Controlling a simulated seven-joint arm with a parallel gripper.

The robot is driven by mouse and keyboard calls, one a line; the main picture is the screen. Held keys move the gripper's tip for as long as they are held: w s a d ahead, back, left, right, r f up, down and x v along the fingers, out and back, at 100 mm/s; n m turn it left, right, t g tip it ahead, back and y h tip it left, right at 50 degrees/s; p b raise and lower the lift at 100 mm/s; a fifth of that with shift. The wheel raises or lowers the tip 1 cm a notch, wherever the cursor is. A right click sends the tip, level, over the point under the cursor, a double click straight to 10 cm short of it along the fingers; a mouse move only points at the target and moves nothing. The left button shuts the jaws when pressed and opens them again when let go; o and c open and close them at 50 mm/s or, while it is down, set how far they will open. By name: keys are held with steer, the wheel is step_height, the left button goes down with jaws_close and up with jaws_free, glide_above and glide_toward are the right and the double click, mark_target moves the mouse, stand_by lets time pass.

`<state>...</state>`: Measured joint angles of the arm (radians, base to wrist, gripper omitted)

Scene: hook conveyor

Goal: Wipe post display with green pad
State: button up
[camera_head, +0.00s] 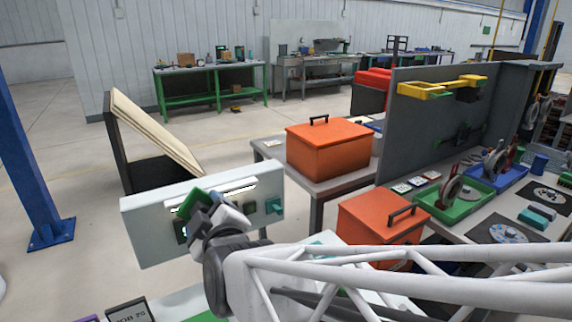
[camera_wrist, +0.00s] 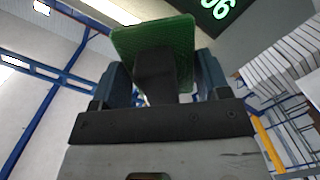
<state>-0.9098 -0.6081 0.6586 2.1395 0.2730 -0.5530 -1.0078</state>
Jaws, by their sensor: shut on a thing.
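The post display is a pale box-shaped panel (camera_head: 150,228) left of centre in the head view, with a bright strip along its top. My gripper is shut on the green pad (camera_head: 192,203). In the wrist view the green pad (camera_wrist: 185,42) stands between my fingers, held by a dark grip block (camera_wrist: 155,75). A dark screen with glowing green digits (camera_wrist: 218,12) shows beyond the pad at the top. I cannot tell whether the pad touches the display.
A teal part (camera_head: 274,206) sticks out at the panel's right. Two orange boxes, one on a table (camera_head: 325,150) and one nearer (camera_head: 378,218), stand to the right. A tilted wooden board (camera_head: 150,130) is behind the panel. A blue column (camera_head: 28,170) stands at left.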

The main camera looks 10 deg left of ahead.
steer(key=s+f+y, duration=0.1)
steer(key=s+f, duration=0.4)
steer(key=f, duration=0.2)
steer(key=shift+s+f+t, duration=0.2)
steer(key=shift+s+t, duration=0.1)
steer(key=shift+s, duration=0.05)
steer(key=shift+w+a, duration=0.2)
steer(key=shift+a, duration=0.05)
steer(key=shift+x, duration=2.75)
steer(key=shift+x, duration=1.05)
steer(key=shift+d, duration=0.1)
steer(key=shift+w+d, duration=1.3)
steer(key=shift+d, duration=0.1)
steer(key=shift+w+a, duration=0.1)
steer(key=shift+w, duration=0.05)
steer(key=shift+s+a, duration=1.35)
steer(key=shift+s, duration=0.15)
